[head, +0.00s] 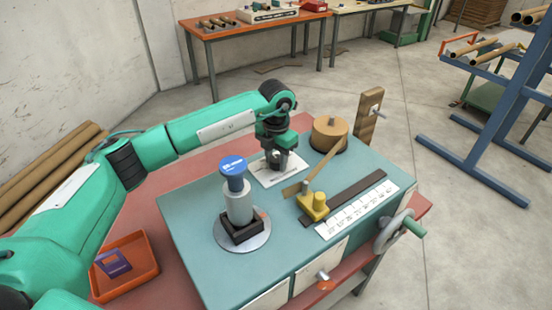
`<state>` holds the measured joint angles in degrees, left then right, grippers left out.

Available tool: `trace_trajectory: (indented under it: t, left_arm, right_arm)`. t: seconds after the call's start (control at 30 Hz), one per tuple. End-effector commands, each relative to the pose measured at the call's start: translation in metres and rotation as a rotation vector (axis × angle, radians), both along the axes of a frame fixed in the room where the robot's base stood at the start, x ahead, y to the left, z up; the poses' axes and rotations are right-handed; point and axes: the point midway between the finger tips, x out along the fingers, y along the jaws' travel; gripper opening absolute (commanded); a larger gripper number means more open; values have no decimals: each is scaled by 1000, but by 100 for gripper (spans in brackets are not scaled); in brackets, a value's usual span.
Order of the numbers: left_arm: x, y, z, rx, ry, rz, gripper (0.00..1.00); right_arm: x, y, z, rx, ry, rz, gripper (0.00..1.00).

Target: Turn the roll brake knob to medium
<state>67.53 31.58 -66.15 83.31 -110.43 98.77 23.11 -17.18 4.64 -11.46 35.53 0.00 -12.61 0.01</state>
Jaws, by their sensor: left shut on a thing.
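My left gripper (277,165) points down over a small white label plate (266,179) on the teal machine top (190,212). It is shut on what appears to be the roll brake knob, which the fingers mostly hide. The plate's markings are too small to read, so I cannot tell the knob's setting. A brown paper roll (330,127) sits just right of the gripper, and a strip runs from it to a yellow guide (313,205). My right gripper is out of view.
A grey cylinder with a blue top (234,176) stands on a round metal plate in front of the gripper. A crank handwheel (393,230) is at the right edge. An orange tray (137,262) lies at left. A wooden post (368,117) rises behind the roll.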

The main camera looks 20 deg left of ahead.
Motion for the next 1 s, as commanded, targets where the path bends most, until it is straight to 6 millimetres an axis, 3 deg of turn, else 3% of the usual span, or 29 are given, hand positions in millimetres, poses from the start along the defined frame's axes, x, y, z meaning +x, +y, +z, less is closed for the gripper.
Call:
trace_trajectory:
  t: [0.03, 0.1, 0.13, 0.53, 1.0]
  left_arm:
    - [2, 0, 3, -2, -6, 2, 43]
    - [1, 0, 2, -2, -5, 2, 56]
    - [1, 0, 2, -2, -5, 2, 59]
    - [1, 0, 10, -1, -4, 2, 59]
    - [1, 0, 108, -2, -7, 2, 59]
  right_arm:
    - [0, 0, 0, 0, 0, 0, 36]
    - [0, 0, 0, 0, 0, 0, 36]
    - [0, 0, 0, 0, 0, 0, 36]
    - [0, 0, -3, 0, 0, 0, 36]
    - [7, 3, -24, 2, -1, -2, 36]
